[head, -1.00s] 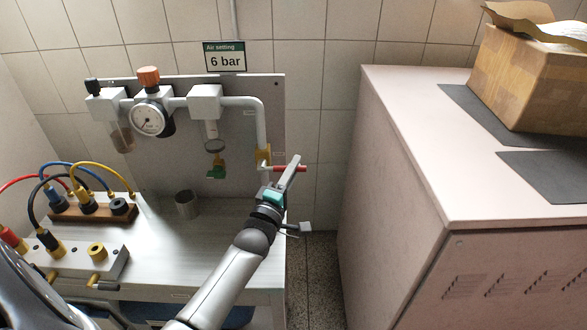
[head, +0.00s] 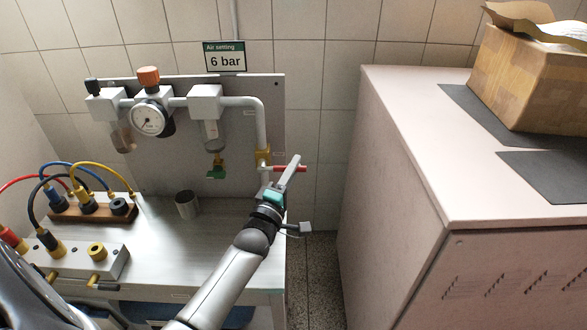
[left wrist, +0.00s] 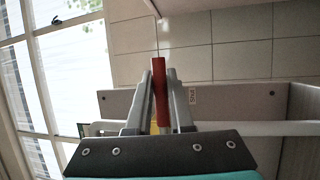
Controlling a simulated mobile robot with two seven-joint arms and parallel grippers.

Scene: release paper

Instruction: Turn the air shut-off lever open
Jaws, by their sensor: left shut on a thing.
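The air shut-off lever is a red handle (head: 291,168) on a brass valve (head: 263,157), at the lower end of the grey pipe. In the head view it points to the right, roughly level. My left gripper (head: 294,163) reaches up to the lever from below. In the left wrist view the red lever (left wrist: 160,92) stands between the two fingers of my left gripper (left wrist: 161,82), which are shut on it. Part of the lever is hidden behind the fingers in the head view. My right gripper is not in view.
A gauge (head: 149,119) with an orange knob and a filter bowl (head: 212,135) hang on the grey panel. A metal cup (head: 187,204) stands on the bench. Hoses and plugs fill the left. A large cabinet (head: 400,180) stands to the right, across a floor gap.

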